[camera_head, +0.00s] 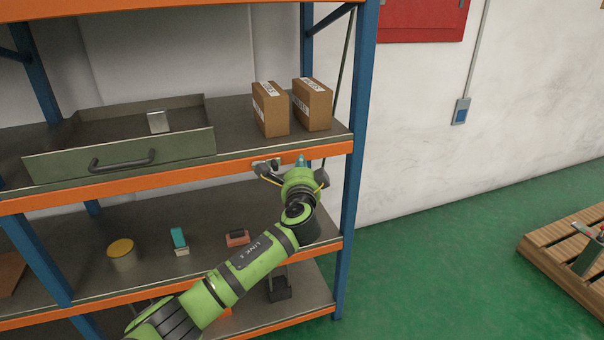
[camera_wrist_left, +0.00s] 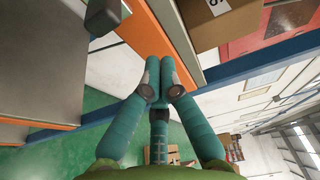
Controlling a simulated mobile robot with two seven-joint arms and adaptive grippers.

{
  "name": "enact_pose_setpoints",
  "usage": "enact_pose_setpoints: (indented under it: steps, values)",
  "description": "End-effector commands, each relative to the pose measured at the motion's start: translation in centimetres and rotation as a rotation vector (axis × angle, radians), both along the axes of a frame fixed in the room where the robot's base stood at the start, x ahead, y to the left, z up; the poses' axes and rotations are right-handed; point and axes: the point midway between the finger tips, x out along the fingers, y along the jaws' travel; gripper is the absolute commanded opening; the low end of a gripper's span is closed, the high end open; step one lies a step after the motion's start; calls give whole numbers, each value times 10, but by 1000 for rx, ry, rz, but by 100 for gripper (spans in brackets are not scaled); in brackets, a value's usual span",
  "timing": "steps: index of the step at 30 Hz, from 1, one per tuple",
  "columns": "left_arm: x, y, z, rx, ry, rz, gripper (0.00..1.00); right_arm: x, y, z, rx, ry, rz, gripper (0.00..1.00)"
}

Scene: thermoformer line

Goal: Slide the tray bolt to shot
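The grey-green tray (camera_head: 130,160) with a black handle (camera_head: 122,161) sits on the upper shelf at the left. A small pale fitting, seemingly the tray bolt (camera_head: 265,164), is on the orange beam right of the tray; its position is too small to read. My left gripper (camera_head: 300,161) is at the beam just right of this fitting, apart or touching I cannot tell. In the left wrist view its teal fingers (camera_wrist_left: 163,75) are drawn together against or just before the orange beam, with nothing visible between them. My right gripper is not in view.
Two cardboard boxes (camera_head: 291,106) stand on the upper shelf above the gripper. A blue upright (camera_head: 357,120) is close to its right. The lower shelf holds a yellow-lidded tin (camera_head: 121,249), a teal item (camera_head: 179,239) and a red item (camera_head: 237,238). A pallet (camera_head: 560,250) lies at right.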

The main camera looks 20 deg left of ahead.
Motion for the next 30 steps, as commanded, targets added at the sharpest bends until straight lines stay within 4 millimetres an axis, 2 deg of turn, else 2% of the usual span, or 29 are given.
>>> enact_pose_setpoints:
  steps: [1, 6, 20, 24, 27, 30]
  values:
    - [-6, 9, 0, 4, 3, 3, 0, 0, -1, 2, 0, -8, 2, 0]
    - [-17, 24, -1, 3, 3, 2, 0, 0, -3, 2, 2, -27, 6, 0]
    - [-22, 31, -2, 1, 2, 1, 0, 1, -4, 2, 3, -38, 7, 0]
    - [-29, 43, 0, 1, 5, 4, 0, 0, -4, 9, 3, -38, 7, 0]
    - [-38, 55, 0, 2, 6, 4, 0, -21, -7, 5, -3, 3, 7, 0]
    - [-43, 62, 0, 2, 4, 2, 0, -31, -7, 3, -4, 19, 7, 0]
